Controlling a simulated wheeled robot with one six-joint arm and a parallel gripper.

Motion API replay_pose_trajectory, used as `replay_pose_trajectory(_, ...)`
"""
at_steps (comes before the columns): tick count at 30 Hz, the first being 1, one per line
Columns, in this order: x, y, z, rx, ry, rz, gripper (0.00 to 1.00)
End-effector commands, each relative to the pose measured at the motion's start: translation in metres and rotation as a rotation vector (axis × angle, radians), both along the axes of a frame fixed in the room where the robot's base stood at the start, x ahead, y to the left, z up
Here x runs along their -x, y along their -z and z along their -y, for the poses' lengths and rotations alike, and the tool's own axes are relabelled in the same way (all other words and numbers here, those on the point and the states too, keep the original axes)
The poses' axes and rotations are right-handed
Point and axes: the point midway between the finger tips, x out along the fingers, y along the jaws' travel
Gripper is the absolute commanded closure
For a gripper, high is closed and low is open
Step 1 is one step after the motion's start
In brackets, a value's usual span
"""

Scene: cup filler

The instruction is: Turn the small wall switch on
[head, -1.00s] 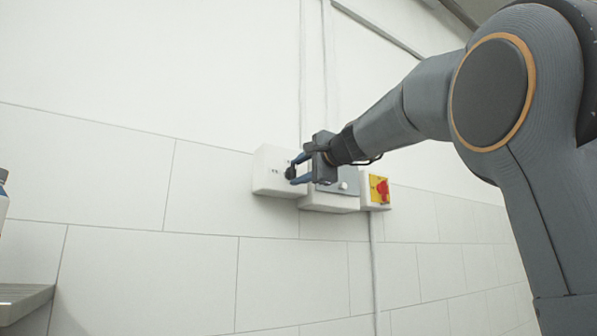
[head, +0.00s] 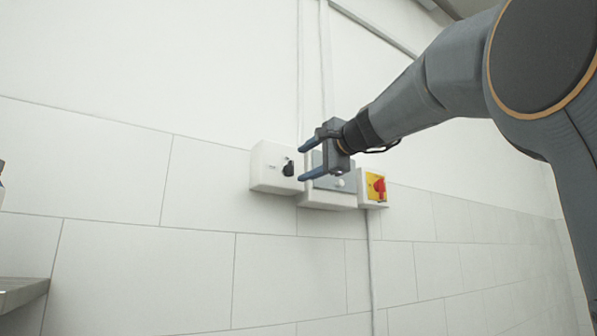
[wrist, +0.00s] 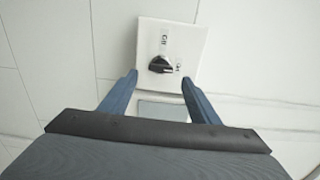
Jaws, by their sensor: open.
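The small wall switch is a black rotary knob (head: 288,168) on a white box (head: 265,167) fixed to the tiled wall. In the wrist view the knob (wrist: 160,65) sits between two printed labels; the one above looks like "Off", the other, at lower right, is too small to read surely. The knob's pointer end lies toward that lower right label. My gripper (head: 306,160) is open, its two blue fingers apart with nothing between them. In the wrist view the fingertips (wrist: 159,80) are just short of the box, clear of the knob.
A grey-lidded box (head: 328,195) adjoins the switch box on its right, partly behind my gripper. A metal ledge (head: 20,291) shows at the lower left. The wall left of the boxes is bare.

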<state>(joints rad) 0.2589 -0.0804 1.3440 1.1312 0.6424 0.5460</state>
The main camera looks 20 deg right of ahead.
Motion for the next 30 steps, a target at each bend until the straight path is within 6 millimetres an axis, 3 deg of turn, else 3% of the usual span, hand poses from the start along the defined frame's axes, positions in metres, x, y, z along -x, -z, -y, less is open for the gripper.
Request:
replay_pose_trajectory(7, 0.023, 0.001, 0.008, 0.0, 0.001, 0.0, 0.44)
replay_pose_trajectory(25, 0.025, 0.0, 0.008, -0.001, 0.0, 0.0, 0.44)
replay_pose_trajectory(28, 0.02, 0.014, 0.008, 0.014, 0.003, -0.022, 0.44)
replay_pose_trajectory(30, 0.012, 0.039, 0.009, 0.043, 0.004, -0.058, 0.44)
